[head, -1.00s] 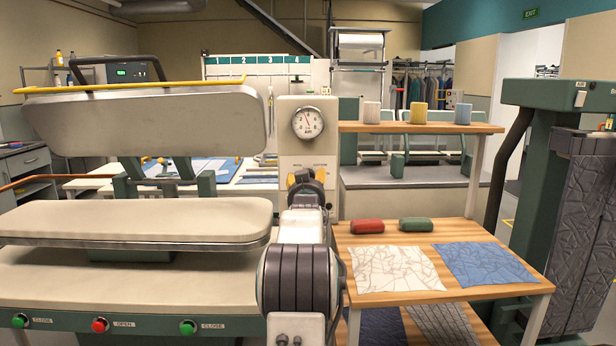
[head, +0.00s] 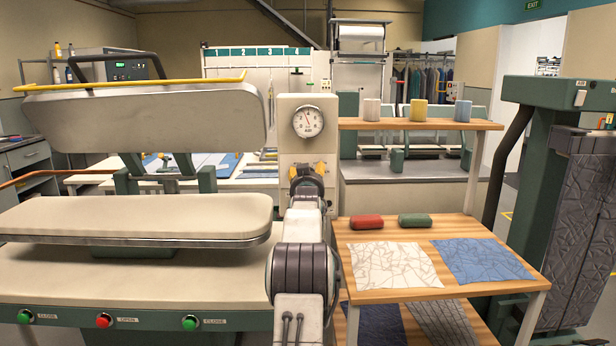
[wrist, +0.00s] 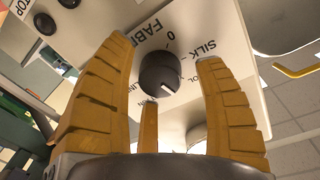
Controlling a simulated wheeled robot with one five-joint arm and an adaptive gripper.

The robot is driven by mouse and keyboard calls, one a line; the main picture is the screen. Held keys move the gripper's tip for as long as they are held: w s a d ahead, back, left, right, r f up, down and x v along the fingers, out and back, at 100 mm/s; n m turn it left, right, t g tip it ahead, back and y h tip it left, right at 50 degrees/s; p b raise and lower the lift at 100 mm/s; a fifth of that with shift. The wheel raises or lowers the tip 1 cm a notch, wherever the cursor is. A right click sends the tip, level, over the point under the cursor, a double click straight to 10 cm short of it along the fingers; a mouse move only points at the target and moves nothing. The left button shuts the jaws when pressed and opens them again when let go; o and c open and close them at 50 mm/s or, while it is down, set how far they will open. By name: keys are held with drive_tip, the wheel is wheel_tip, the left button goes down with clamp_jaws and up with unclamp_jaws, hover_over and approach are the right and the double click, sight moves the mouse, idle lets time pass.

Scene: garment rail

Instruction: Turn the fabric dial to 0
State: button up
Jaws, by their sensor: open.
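The fabric dial (wrist: 160,75) is a dark round knob on a pale panel in the wrist view. Its white mark points toward the lower right, away from the printed 0 (wrist: 170,45) above the knob. SILK is printed to its right; other labels are partly hidden by fingers. My gripper (wrist: 165,54) is open, with yellow ridged fingers on both sides of the dial and a shorter one below it. I cannot tell whether any finger touches it. In the head view my gripper (head: 308,170) is in front of the pale control column (head: 290,143) and hides the dial.
A round gauge (head: 308,122) is above my gripper. A padded press (head: 130,215) stands left, its upper plate (head: 145,120) raised. A wooden shelf unit (head: 455,220) on the right holds rolls and cloth swatches. Dark buttons (wrist: 45,23) are on the panel near the dial.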

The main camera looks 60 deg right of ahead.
drive_tip(key=c, duration=1.2)
drive_tip(key=shift+n+b, duration=0.3)
drive_tip(key=shift+b, duration=0.2)
drive_tip(key=shift+n+b, duration=0.6)
drive_tip(key=n+b, duration=0.2)
drive_tip(key=n, duration=0.3)
drive_tip(key=shift+a+r+n, duration=0.1)
drive_tip(key=shift+r+n, duration=0.05)
drive_tip(key=shift+n, duration=0.15)
drive_tip(key=shift+w+r+n, duration=0.1)
drive_tip(key=shift+n, duration=0.2)
